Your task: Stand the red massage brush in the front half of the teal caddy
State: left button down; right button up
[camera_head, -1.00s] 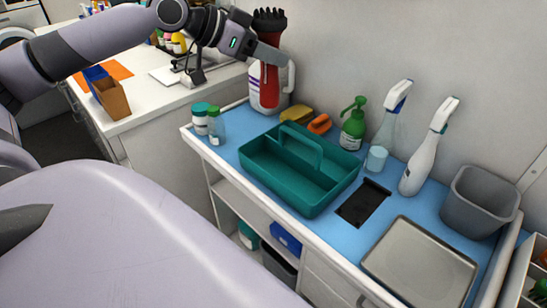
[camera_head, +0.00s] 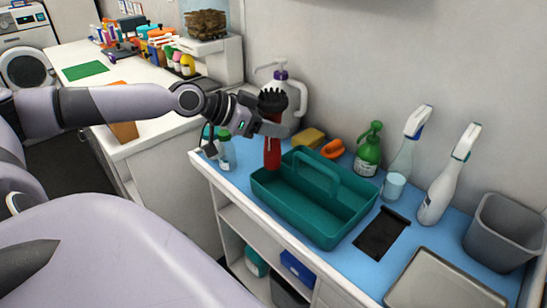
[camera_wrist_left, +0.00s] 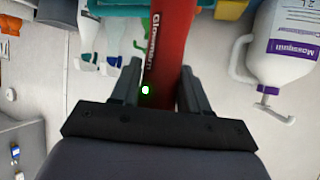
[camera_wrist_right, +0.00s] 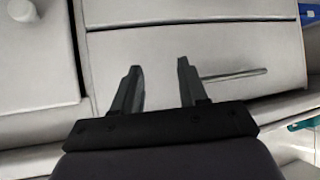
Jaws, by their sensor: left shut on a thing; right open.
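The red massage brush (camera_head: 272,152) is upright, its black bristle head (camera_head: 272,101) up and its red handle down. My left gripper (camera_head: 270,128) is shut on the handle below the head; the red handle also shows between its fingers in the left wrist view (camera_wrist_left: 172,45). The teal caddy (camera_head: 300,214) stands on the blue counter mat, with a raised handle (camera_head: 318,166) along its middle. The handle's lower end overlaps the caddy's far left corner in the head view; I cannot tell whether it is inside. My right gripper (camera_wrist_right: 160,85) is open and empty, before grey drawer fronts.
A white jug (camera_head: 290,90) stands behind the brush. Small bottles (camera_head: 226,150) are left of the caddy. A yellow sponge (camera_head: 308,138), an orange item (camera_head: 333,149), a green pump bottle (camera_head: 369,150) and spray bottles (camera_head: 437,190) line the back. A grey tray (camera_head: 440,282) lies right.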

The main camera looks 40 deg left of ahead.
aim_at(267, 154)
pick_arm(q)
notch_tip(267, 154, down, 8)
jog(key=shift+f, duration=0.1)
pick_arm(e)
jog(key=shift+f, duration=0.15)
pick_arm(q)
jog(key=c, duration=0.6)
grip_release()
jog(key=shift+f, duration=0.1)
jog(key=shift+o, duration=0.2)
pick_arm(e)
jog(key=shift+f, duration=0.1)
pick_arm(q)
jog(key=shift+s+a+r+b, duration=0.3)
jog(key=shift+s+b, duration=0.25)
jog(key=shift+b, duration=0.6)
jog(key=b+v, duration=0.6)
jog(key=b, duration=0.1)
jog(key=shift+b, duration=0.3)
pick_arm(e)
notch_tip(267, 154, down, 7)
jog(key=a, duration=0.1)
jog(key=shift+w, duration=0.45)
